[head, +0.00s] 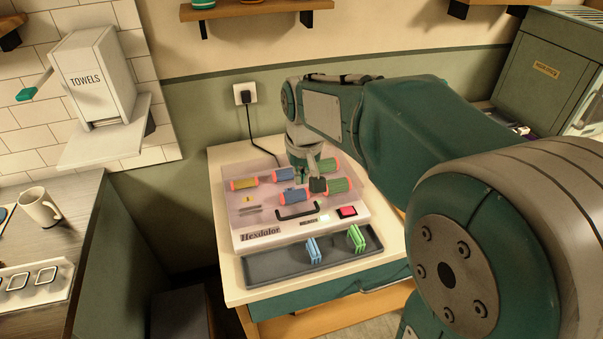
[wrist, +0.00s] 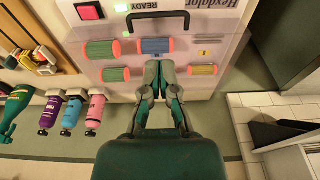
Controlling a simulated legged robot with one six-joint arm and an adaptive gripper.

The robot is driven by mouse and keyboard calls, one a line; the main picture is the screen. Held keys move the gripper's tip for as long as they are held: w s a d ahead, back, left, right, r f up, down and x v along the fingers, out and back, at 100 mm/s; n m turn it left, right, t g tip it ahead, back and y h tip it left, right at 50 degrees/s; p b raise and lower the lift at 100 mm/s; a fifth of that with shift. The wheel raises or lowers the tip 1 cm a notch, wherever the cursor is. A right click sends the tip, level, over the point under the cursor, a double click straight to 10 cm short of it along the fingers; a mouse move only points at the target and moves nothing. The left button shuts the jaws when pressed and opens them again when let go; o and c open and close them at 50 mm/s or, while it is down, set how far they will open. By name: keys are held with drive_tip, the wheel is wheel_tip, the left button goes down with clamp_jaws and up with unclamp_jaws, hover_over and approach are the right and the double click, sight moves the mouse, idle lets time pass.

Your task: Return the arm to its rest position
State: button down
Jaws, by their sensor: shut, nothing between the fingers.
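My arm, teal and grey, reaches from the right of the head view over a white-topped cabinet. The wrist view shows a lit READY label (wrist: 138,7).
A dark tray (head: 280,267) with blue and green slabs lies before the device. A towel dispenser (head: 92,75) and a mug (head: 40,207) are at the left. A shelf (head: 255,10) is above. A green cabinet (head: 545,72) stands at the right.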

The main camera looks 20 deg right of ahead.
drive_tip(key=s+r+t, duration=0.2)
drive_tip(key=s+t, duration=0.1)
drive_tip(key=s, duration=1.6)
drive_tip(key=shift+t, duration=0.3)
drive_tip(key=shift+d+r, duration=0.1)
